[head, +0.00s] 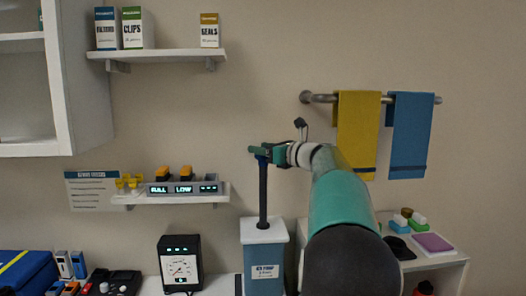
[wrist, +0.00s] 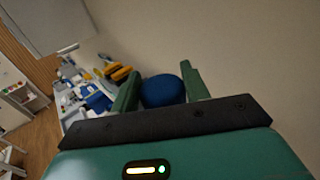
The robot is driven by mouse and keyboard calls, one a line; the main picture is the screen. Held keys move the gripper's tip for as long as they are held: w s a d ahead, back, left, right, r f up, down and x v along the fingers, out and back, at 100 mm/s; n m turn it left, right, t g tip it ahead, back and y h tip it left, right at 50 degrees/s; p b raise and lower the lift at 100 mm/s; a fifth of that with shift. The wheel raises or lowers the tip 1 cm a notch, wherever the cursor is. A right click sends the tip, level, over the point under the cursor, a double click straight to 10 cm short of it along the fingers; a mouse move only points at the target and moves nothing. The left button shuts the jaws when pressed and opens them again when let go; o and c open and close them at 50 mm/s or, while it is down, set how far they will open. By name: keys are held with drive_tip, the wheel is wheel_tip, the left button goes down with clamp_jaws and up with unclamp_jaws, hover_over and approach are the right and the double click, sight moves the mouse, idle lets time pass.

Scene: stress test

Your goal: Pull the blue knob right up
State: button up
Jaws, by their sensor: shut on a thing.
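The blue knob (wrist: 163,91) sits between the two green fingers of my gripper (wrist: 160,80) in the wrist view. In the head view my gripper (head: 262,151) is shut on the knob at the top of a dark upright rod (head: 263,195), and its fingers hide most of the knob. The rod stands upright out of the white top of a blue-grey pump box (head: 265,262) with a label on its front. A long stretch of rod shows between the box top and my gripper.
A gauge box (head: 181,263) stands left of the pump. A small shelf (head: 170,198) with displays and yellow and orange items is on the wall. Yellow (head: 358,130) and blue (head: 409,135) towels hang from a rail at right. The wall above my gripper is clear.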

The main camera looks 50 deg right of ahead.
drive_tip(key=o, duration=1.4)
drive_tip(key=shift+s+r, duration=0.15)
drive_tip(key=shift+r, duration=0.25)
drive_tip(key=shift+c, duration=0.2)
drive_tip(key=shift+f, duration=0.15)
drive_tip(key=s+d, duration=0.1)
drive_tip(key=s, duration=1.2)
drive_tip(key=shift+s, duration=0.25)
